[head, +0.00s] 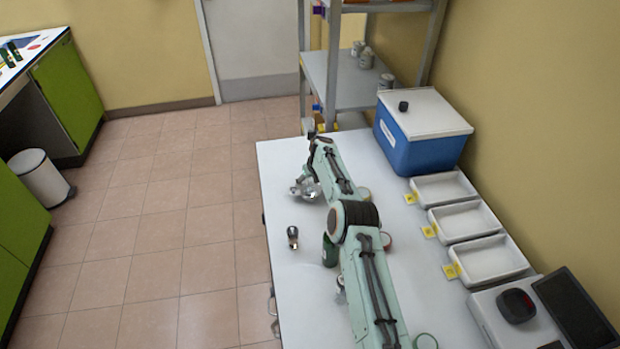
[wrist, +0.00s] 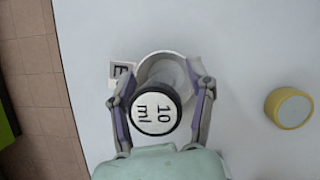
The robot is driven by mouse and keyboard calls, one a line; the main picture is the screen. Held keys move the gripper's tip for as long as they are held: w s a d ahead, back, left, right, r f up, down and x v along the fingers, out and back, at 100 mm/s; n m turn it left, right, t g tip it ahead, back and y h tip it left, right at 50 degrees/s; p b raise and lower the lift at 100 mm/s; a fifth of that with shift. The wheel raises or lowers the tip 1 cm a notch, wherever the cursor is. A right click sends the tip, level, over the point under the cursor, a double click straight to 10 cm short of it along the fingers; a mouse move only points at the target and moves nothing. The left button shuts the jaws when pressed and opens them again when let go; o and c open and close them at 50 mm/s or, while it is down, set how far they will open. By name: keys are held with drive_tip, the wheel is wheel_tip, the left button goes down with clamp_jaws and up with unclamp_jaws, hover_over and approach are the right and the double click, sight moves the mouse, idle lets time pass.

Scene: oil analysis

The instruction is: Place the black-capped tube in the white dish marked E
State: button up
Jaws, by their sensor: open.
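The black-capped tube (wrist: 156,107) is in the wrist view, seen from above, with "10 ml" on its white cap top and a black rim. It appears upright inside the round white dish (wrist: 152,62); its base is hidden under the cap. A tag marked E (wrist: 122,70) lies at the dish's left side. My gripper (wrist: 161,88) is open, with one finger on each side of the tube; I cannot tell whether they touch it. In the head view, my gripper (head: 305,188) is low over the table's far left part, and tube and dish are hard to make out.
A yellow-sided jar (wrist: 290,107) stands right of the dish. On the table (head: 282,160) are a small dark object (head: 292,238), a dark green jar (head: 329,251), white trays (head: 485,259) with yellow tags, and a blue box (head: 415,153). The table's left edge is near my gripper.

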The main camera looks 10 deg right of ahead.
drive_tip(key=a+v, duration=0.1)
drive_tip(key=v, duration=1.1)
drive_tip(key=s+a+r+n+g, duration=0.1)
drive_tip(key=s+a+r+n, duration=0.1)
drive_tip(key=s+r+n, duration=0.5)
drive_tip(key=s+a+r+n+g, duration=0.1)
drive_tip(key=s+a+r+n, duration=0.1)
drive_tip(key=s+r+n, duration=0.55)
drive_tip(key=s+f+n+g, duration=0.1)
drive_tip(key=s+f+n, duration=0.1)
drive_tip(key=s+n, duration=0.8)
drive_tip(key=s+f+n+g, duration=0.1)
drive_tip(key=s+n, duration=0.9)
drive_tip(key=s, duration=1)
drive_tip(key=shift+s+a+f+g, duration=0.3)
drive_tip(key=shift+a+f+g, duration=0.1)
drive_tip(key=shift+f, duration=0.1)
